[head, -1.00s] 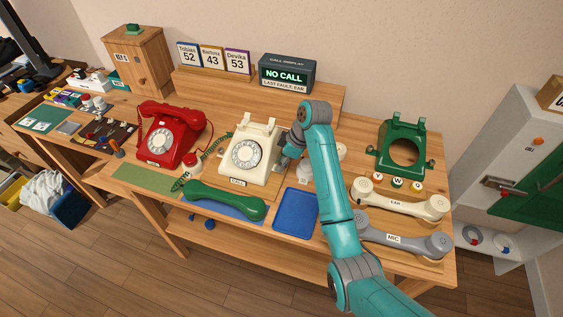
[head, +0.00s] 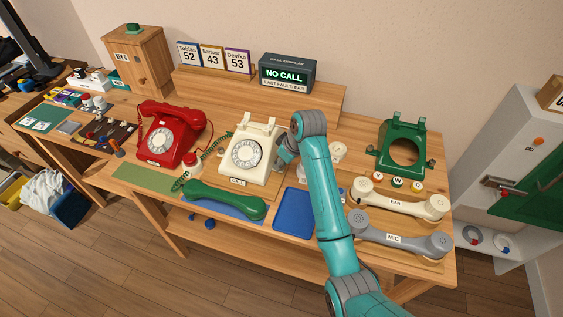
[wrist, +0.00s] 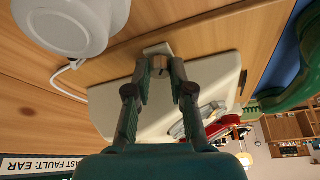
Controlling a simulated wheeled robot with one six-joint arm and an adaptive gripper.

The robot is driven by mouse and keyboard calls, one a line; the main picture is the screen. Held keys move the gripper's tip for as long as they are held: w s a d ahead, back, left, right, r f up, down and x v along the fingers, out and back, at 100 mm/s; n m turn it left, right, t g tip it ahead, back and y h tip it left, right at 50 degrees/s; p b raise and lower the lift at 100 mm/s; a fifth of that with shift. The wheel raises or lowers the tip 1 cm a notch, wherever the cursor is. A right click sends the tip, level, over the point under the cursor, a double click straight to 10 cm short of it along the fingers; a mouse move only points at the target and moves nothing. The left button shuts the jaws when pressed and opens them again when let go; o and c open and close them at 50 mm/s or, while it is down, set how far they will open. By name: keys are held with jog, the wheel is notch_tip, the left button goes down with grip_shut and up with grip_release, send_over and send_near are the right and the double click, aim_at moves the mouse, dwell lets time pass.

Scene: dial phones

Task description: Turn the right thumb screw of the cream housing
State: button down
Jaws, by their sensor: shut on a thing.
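The cream housing (head: 262,152) with its silver dial stands upright mid-table in the head view. It also shows in the wrist view (wrist: 108,108), behind my fingers. My gripper (head: 281,159) is at the housing's right side. In the wrist view my gripper (wrist: 160,66) has its fingertips closed around a small part at the housing's side, where the right thumb screw sits. The fingers hide most of it, so its turn angle cannot be told. In the head view the right screw is hidden behind my gripper.
A green handset (head: 225,201) lies in front of the housing, beside a blue tray (head: 293,213). A red phone (head: 170,137) stands to the left. A green housing (head: 402,128) and cream (head: 400,198) and grey (head: 398,236) handsets are to the right. The display (head: 286,75) reads "NO CALL".

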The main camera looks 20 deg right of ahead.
dwell(0.5)
jog(key=c, duration=1)
grip_release()
